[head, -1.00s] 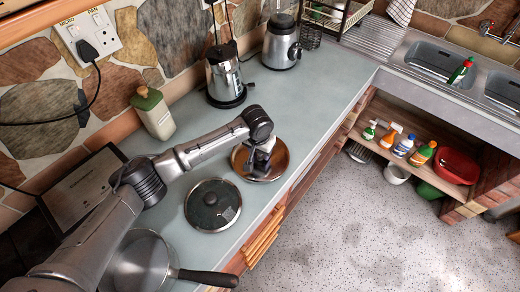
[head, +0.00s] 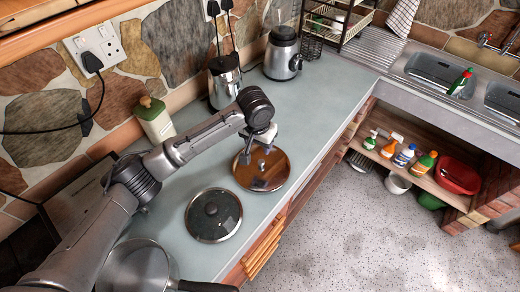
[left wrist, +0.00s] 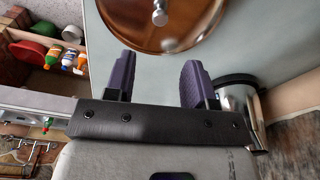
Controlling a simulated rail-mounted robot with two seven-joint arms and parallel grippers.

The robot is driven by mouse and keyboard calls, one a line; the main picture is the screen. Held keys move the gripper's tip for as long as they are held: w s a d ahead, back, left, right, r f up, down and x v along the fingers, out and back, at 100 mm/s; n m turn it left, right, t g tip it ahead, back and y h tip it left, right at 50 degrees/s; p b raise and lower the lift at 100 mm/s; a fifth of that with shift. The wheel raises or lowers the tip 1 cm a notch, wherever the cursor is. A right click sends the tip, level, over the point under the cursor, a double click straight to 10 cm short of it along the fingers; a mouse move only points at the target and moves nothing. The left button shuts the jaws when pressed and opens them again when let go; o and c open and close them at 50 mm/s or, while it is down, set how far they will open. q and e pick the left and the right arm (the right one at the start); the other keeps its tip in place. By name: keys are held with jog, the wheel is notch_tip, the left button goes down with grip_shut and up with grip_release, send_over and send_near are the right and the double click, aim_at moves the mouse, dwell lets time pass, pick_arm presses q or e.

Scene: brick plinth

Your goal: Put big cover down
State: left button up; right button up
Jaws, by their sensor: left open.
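A big round brown cover (head: 250,178) with a metal rim and a small knob lies flat on the counter; whether anything is beneath it is hidden. In the left wrist view the cover (left wrist: 125,22) and its knob are just beyond the fingertips. My left gripper (head: 258,146) is at the cover's far side, open and empty; its two purple-padded fingers (left wrist: 158,65) are spread apart, with the knob clear of them. A smaller dark glass cover (head: 213,215) lies nearer on the counter. My right gripper is not in view.
A grey pan (head: 135,270) stands at the near edge. The counter (head: 325,110) beyond the brown cover is clear toward the sink (head: 440,68).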

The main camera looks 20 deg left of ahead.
pick_arm(q)
jog(key=shift+s+r, duration=0.1)
jog(key=shift+r, duration=0.6)
